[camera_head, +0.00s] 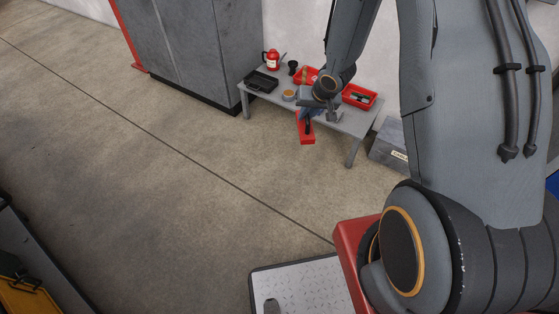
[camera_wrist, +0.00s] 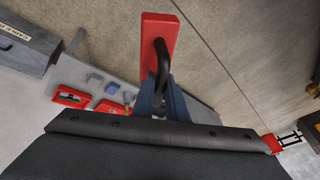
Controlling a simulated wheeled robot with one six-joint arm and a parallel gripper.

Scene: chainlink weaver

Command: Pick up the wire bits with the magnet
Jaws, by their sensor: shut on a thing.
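A red block-shaped magnet with a black handle (camera_head: 307,138) hangs from my gripper (camera_head: 308,113), by the front edge of the grey table. In the wrist view the red magnet (camera_wrist: 160,28) reaches away from me over the concrete floor. The blue fingers of my gripper (camera_wrist: 162,104) are shut on its black handle. I cannot make out any wire bits in either view, on the magnet, the table or the floor.
The grey table (camera_head: 335,122) carries a red tray (camera_head: 360,96), a black tray (camera_head: 260,83), a red canister (camera_head: 271,60) and a small round tin (camera_head: 289,96). A labelled grey box (camera_head: 390,150) stands right of it. Open floor lies in front.

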